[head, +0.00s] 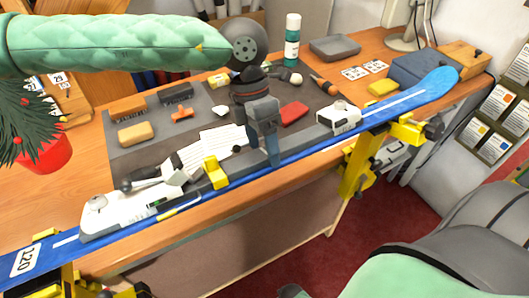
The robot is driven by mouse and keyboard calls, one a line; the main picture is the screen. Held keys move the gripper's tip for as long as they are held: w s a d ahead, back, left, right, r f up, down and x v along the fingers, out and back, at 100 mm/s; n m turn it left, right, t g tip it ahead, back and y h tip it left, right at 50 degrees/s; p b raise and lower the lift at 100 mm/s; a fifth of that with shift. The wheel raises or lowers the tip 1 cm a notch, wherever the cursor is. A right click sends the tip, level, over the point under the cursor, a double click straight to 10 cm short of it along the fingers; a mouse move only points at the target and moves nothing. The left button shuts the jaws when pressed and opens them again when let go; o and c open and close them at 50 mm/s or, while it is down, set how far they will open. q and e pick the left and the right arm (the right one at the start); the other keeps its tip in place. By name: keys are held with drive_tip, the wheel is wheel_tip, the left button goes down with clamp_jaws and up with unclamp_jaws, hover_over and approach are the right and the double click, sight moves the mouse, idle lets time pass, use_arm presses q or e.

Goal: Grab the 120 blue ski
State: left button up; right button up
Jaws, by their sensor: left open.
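The blue ski (437,84) lies diagonally across the bench front, its rounded tip at the upper right. A white label reading 120 (25,261) is on its lower left end. A white and grey binding (205,150) sits along its middle. My left gripper (270,152) points down at the ski's middle, right of the yellow block, and is open. One finger shows at the ski's near edge; the other is mostly hidden, and I cannot tell whether either touches. My right gripper is not in view; only part of that arm shows at the lower right.
Yellow clamps (357,165) support the ski at right and lower left. A grey mat (120,160) behind holds blocks and tools. A green bottle (292,42) stands at the back, a red-potted plant (42,150) at left. A blue-grey box (415,70) sits behind the tip.

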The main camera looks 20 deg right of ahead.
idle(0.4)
use_arm(q)
clamp_jaws()
